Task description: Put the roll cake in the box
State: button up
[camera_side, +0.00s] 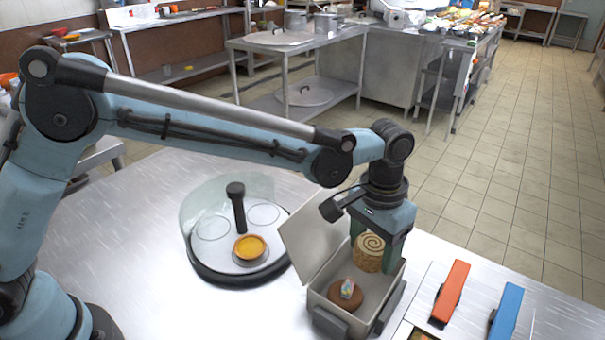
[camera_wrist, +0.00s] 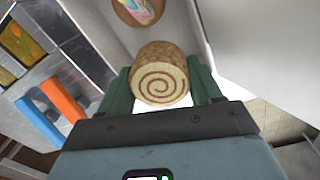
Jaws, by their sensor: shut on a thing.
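The roll cake (camera_side: 369,254) is a tan cylinder with a brown spiral on its end. It also shows in the wrist view (camera_wrist: 161,76). My gripper (camera_side: 376,250) is shut on the roll cake, with green fingers on both sides of it in the wrist view (camera_wrist: 160,84). The grey box (camera_side: 330,309) stands on the metal table with its lid (camera_side: 314,235) open at the left. The roll cake is over the far part of the box opening; I cannot tell whether it touches the floor. A brown round cake with a colourful top (camera_side: 346,297) lies inside the box's near part.
A round display stand (camera_side: 208,273) with a clear cover and a dark knob holds an orange tart (camera_side: 249,247) left of the box. An orange-handled item (camera_side: 452,288) and a blue-handled item (camera_side: 507,311) lie right of the box.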

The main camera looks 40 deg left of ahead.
jog(key=o, duration=1.1)
jog(key=shift+c, duration=1.3)
jog(key=shift+r, duration=0.15)
jog(key=shift+a+r, duration=0.1)
jog(key=shift+r, duration=2.3)
jog(key=shift+r, duration=0.1)
notch_tip(320, 180, up, 7)
